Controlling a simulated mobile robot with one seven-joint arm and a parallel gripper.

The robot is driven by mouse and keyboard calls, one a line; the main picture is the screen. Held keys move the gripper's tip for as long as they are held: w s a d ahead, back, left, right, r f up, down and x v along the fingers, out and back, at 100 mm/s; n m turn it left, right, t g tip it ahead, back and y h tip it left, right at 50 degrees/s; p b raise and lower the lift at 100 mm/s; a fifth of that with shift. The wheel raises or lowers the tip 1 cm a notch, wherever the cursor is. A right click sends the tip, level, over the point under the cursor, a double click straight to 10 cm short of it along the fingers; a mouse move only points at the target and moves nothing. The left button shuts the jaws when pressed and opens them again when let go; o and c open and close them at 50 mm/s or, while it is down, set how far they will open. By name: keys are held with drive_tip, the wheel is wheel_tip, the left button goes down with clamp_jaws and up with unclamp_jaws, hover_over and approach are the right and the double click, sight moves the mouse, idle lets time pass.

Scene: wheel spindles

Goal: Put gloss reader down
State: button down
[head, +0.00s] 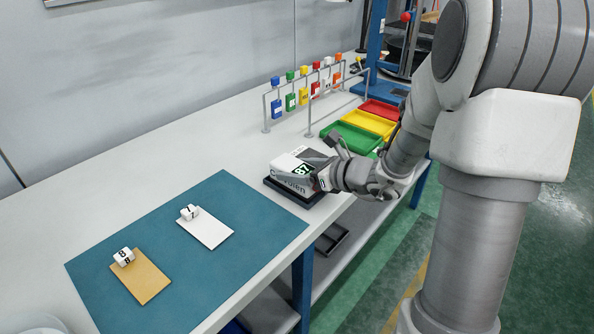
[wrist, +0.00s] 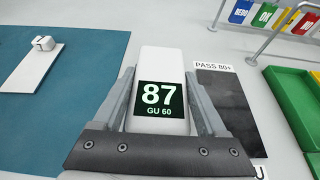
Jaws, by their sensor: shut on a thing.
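The gloss reader (head: 291,171) is a white block with a dark display that shows a green-edged number. In the wrist view the gloss reader (wrist: 162,62) reads "87 GU 60". My gripper (head: 320,178) is shut on it, with one finger along each side in the wrist view (wrist: 160,90). In the head view it sits at or just above a black base (head: 311,201) near the table's front edge. I cannot tell whether it touches the base. In the wrist view a dark panel (wrist: 222,105) marked "PASS 80+" lies right beside it.
A teal mat (head: 254,208) at left holds a white panel (head: 210,232) and a tan panel (head: 146,283), each with a small white numbered block. Green (head: 350,139), yellow and red trays stand at the back right. A rail (head: 309,117) with coloured tags stands behind.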

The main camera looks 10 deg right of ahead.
unclamp_jaws()
drive_tip(key=shift+f, duration=0.1)
drive_tip(key=shift+r, duration=0.3)
drive_tip(key=p+v, duration=0.2)
drive_tip(key=v, duration=1)
drive_tip(key=shift+f, duration=0.25)
